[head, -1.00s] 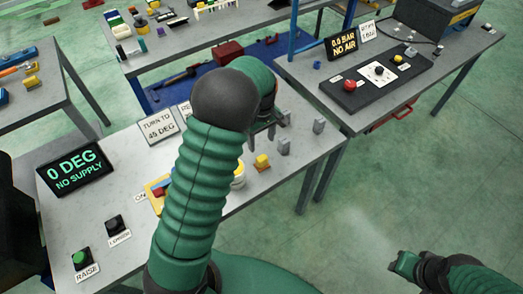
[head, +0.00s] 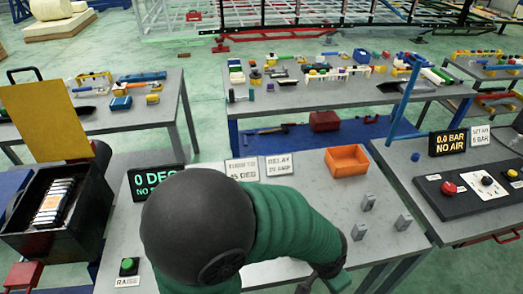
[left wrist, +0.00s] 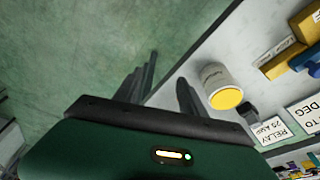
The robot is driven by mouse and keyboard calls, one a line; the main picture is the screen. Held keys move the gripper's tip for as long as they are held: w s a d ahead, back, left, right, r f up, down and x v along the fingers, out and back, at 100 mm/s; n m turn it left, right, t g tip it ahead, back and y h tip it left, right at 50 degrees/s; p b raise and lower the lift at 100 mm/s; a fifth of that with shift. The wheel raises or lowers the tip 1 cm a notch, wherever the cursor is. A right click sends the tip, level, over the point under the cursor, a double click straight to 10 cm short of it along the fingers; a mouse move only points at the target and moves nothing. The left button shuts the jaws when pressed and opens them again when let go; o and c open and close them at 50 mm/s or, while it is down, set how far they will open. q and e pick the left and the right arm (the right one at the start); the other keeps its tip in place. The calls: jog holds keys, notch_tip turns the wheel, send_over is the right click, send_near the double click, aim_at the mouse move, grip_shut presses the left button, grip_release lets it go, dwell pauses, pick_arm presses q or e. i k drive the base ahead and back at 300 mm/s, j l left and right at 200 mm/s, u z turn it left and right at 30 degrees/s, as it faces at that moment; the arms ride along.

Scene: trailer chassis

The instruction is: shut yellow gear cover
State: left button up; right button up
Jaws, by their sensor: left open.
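A yellow panel (head: 42,122) stands raised, tilted a little, at the far left of the head view. It rises from behind a black open box (head: 92,215) with striped white and orange parts inside. I take this panel as the yellow cover; no gear is clearly visible. My left gripper (left wrist: 167,68) is open and empty, its dark fingers apart over the table's edge in the left wrist view. My right gripper is out of view.
A white can with a yellow end (left wrist: 223,90) is close beside one left finger. A black display (head: 155,180), label cards (head: 243,170), an orange bin (head: 347,160) and grey blocks (head: 368,202) stand on the table. A green RAISE button (head: 129,266) is at its front left.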

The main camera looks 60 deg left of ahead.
aim_at(44, 112)
jog(key=u, duration=3.35)
